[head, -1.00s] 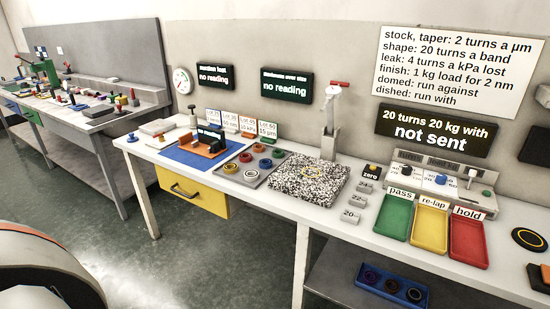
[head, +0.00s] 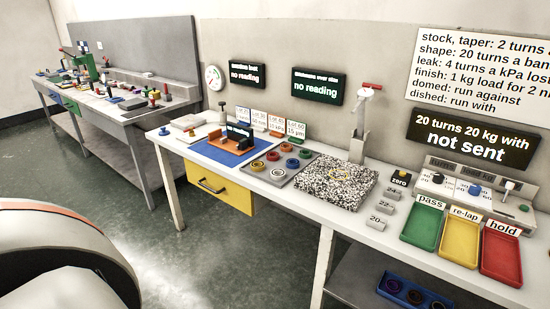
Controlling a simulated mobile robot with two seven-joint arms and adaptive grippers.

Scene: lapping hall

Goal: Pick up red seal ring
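A grey tray (head: 301,168) on the long white bench holds several small rings. Neither of my grippers shows in the head view.
A speckled stone plate (head: 325,187) stands right of the tray, with an upright post (head: 361,135) behind it. A blue mat (head: 219,153) lies left. Green (head: 423,228), yellow (head: 460,238) and red (head: 502,258) trays are at the right. Open floor lies in front.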

